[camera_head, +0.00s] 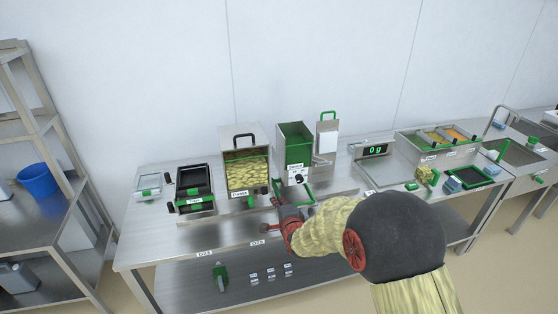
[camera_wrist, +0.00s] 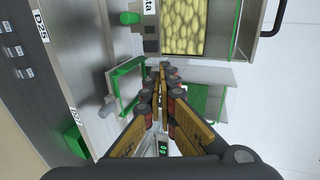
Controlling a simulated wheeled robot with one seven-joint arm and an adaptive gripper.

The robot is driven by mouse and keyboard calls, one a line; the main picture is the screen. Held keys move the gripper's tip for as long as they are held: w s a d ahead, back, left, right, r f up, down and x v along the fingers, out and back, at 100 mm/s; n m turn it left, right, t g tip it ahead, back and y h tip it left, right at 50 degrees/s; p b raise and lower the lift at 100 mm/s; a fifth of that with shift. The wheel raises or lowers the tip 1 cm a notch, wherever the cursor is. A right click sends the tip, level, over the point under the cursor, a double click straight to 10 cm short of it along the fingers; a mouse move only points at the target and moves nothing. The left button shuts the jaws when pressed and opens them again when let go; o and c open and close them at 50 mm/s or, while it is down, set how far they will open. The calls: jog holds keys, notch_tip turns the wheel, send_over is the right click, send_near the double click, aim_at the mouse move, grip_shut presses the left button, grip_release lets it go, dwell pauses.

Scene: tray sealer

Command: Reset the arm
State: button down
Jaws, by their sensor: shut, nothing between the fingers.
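My gripper (camera_head: 279,203) is over the front of the steel table (camera_head: 150,235), near a small green-edged frame (camera_head: 308,190). In the wrist view the fingers of my gripper (camera_wrist: 164,72) converge, shut and empty. The green-edged frame (camera_wrist: 127,72) lies left of the fingers there. My yellow arm reaches in from the lower right of the head view and hides part of the table's front edge.
A bin of yellow, potato-like pieces (camera_head: 247,176) and a green-lined box (camera_head: 294,135) stand behind my gripper. A black tray holder (camera_head: 193,181) is left. A scale display (camera_head: 374,150) reads 0 g. Food containers (camera_head: 437,141) stand right. A shelf rack is far left.

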jog(key=s+d+f+n+g+h, duration=0.2)
jog(key=s+d+f+n+g, duration=0.2)
jog(key=s+f+n+g, duration=0.7)
jog(key=s+d+r+n+t, duration=0.1)
jog(key=s+d+r, duration=0.4)
jog(key=s+r, duration=0.4)
jog(key=s+d+r+n+t+h, duration=0.1)
jog(key=s+d+r, duration=0.5)
jog(key=s+r, duration=0.3)
jog(key=s+d+r+n+t+h, duration=0.1)
jog(key=s+d+r, duration=0.4)
jog(key=s+r, duration=0.4)
jog(key=s, duration=0.5)
jog(key=shift+s+d+r+n, duration=0.2)
jog(key=shift+s+r+n, duration=0.15)
jog(key=shift+n, duration=0.05)
